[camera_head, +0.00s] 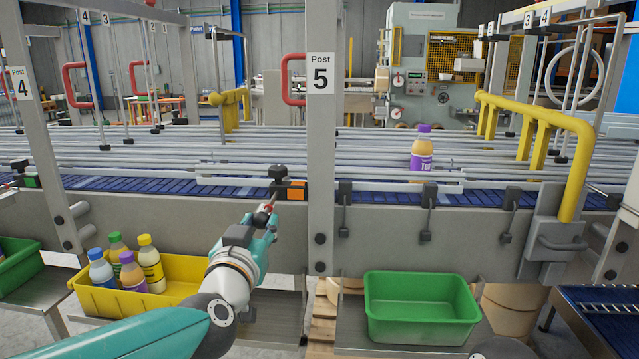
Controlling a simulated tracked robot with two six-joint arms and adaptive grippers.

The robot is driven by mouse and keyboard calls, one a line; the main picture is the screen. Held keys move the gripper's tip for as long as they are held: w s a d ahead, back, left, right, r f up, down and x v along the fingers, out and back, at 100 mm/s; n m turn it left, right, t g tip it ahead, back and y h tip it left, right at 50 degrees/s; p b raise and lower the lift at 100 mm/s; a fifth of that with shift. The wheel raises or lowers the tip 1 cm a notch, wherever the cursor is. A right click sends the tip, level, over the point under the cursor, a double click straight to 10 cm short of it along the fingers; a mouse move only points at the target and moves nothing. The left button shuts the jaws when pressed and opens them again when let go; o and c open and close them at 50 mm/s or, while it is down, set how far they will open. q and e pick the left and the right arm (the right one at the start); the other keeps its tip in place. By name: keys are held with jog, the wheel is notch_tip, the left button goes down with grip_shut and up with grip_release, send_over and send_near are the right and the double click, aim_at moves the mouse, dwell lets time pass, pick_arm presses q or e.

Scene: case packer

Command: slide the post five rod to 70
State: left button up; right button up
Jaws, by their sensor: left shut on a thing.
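The Post 5 sign (320,73) is fixed on a grey upright post (321,160). Just left of that post, the post five rod (273,195) juts toward me from the rail, below a black knob (278,172) and beside an orange block (295,191). My left gripper (268,212) is shut on the near end of the rod. Its fingers hide part of the rod. Any scale marks are too small to read, so I cannot tell the rod's setting. My right gripper is not in view.
A blue conveyor belt (390,196) runs behind the rails, with one purple-capped bottle (421,160) on it. A yellow crate (190,268) with several bottles and an empty green crate (421,328) stand below. A yellow guard rail (583,165) stands right.

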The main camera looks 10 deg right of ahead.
pick_arm(q)
jog(key=shift+w+r, duration=0.15)
dwell(0.3)
jog(key=shift+w+d, duration=0.1)
jog(key=shift+w, duration=0.2)
jog(key=shift+p+x, duration=0.75)
jog(key=shift+x, duration=0.75)
jog(key=o, duration=0.9)
jog(key=shift+s, duration=0.1)
jog(key=shift+s, duration=0.1)
jog(key=shift+b+v, duration=0.35)
jog(key=shift+v, duration=0.6)
jog(key=shift+b+v, duration=0.35)
jog(key=shift+v, duration=2.1)
